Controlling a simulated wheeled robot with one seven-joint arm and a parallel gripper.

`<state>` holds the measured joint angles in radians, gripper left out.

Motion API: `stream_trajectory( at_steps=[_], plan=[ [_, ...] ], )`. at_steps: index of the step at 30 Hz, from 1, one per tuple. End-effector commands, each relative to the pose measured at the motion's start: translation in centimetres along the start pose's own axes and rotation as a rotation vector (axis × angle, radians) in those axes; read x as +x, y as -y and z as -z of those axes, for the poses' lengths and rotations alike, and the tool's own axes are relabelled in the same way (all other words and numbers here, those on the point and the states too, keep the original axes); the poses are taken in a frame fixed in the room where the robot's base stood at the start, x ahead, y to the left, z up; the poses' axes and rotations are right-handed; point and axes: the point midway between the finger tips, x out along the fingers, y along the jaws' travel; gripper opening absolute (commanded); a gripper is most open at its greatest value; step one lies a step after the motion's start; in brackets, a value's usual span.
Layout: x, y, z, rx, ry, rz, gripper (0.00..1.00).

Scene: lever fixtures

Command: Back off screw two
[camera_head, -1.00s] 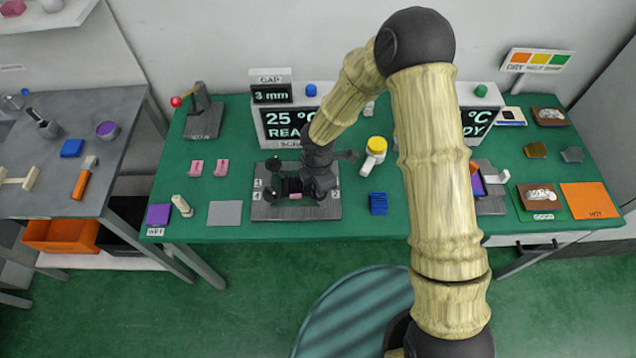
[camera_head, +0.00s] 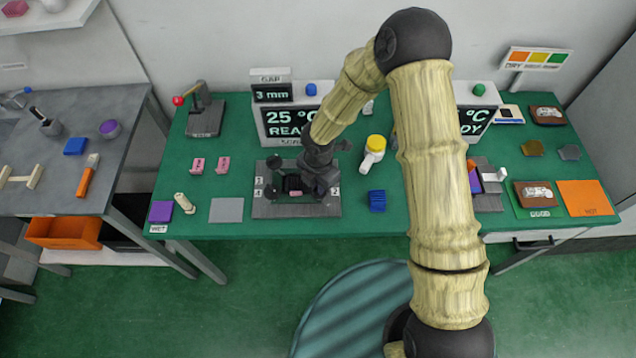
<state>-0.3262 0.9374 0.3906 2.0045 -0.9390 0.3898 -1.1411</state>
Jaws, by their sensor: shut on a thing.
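The grey screw fixture (camera_head: 268,211) lies on the green table, left of the middle, with small white number labels at its sides that are too small to read surely. Dark knobs (camera_head: 273,162) stand on its left part, and a small pink piece (camera_head: 295,192) shows near its middle. My gripper (camera_head: 318,188) points down over the right part of the fixture and is shut on what appears to be screw two. Its fingertips and that screw are mostly hidden by the dark wrist.
Behind the fixture a display unit (camera_head: 259,128) reads 25 °C, with a 3 mm gap sign on top. A yellow-capped white bottle (camera_head: 373,153) and a blue block (camera_head: 377,201) stand to the right. A grey pad (camera_head: 227,210) and two pink blocks (camera_head: 197,164) are to the left.

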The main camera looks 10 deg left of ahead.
Motion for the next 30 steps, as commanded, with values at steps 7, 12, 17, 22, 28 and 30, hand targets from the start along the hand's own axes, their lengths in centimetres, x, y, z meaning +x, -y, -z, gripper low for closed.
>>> stream_trajectory(
  at_steps=[7, 12, 17, 22, 28, 30],
  plan=[
    [-0.1, -0.1, -0.1, -0.001, 0.002, -0.003, 0.33],
    [-0.1, -0.1, -0.1, 0.0, 0.001, -0.002, 0.33],
    [-0.5, -0.1, -0.1, 0.002, 0.001, -0.003, 0.33],
    [-2.5, -0.1, -0.1, 0.003, 0.002, -0.006, 0.33],
    [-6.4, 0.0, -0.1, 0.003, 0.003, -0.004, 0.33],
    [-7.8, -0.1, -0.2, 0.004, 0.003, -0.005, 0.33]
  ],
)
